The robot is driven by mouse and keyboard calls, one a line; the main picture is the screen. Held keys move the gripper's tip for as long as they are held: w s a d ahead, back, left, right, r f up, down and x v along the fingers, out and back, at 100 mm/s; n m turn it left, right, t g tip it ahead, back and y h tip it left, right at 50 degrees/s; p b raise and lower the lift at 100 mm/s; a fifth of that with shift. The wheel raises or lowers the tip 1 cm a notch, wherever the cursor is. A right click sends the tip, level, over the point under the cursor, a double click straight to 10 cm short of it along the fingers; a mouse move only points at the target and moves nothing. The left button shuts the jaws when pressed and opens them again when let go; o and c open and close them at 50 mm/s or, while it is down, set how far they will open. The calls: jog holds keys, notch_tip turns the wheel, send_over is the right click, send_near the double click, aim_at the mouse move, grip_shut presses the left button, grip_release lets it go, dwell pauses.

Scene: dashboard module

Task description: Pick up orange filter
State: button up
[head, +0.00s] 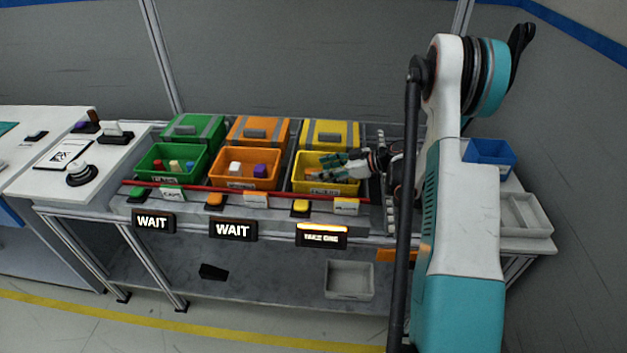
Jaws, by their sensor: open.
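My gripper (336,167) is open. It lies low over the yellow bin (322,189) from the right, with its fingers pointing left. The fingers cover part of the bin's inside. A small orange patch (314,174) shows inside this bin, left of the fingers. It may be the orange filter, but it is too small to be sure. I see no object between the fingers. The lit sign (321,236) below this bin reads "TAKE ONE".
A green bin (172,178) and an orange bin (246,183) hold small coloured objects; their signs read "WAIT". Closed lidded boxes stand behind the bins. A red bar (240,190) runs along their front. A blue bin (490,152) and grey tray (523,215) sit right.

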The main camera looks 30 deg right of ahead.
jog(key=x, duration=0.3)
jog(key=shift+b, duration=0.35)
jog(key=shift+s, duration=0.1)
jog(key=c, duration=1.2)
jog(key=shift+c, duration=0.2)
notch_tip(320, 180, up, 20)
jog(key=p, duration=0.7)
jog(key=s+a+r+m+t+h, duration=0.1)
jog(key=s+a+r+m+h, duration=0.1)
jog(key=a, duration=0.7)
jog(key=s+a+r+m+t+h, duration=0.2)
jog(key=s+a+r+m+h, duration=0.1)
jog(key=a, duration=0.7)
jog(key=shift+s+r+m, duration=0.15)
jog(key=shift+s+m, duration=0.15)
jog(key=shift+s, duration=0.15)
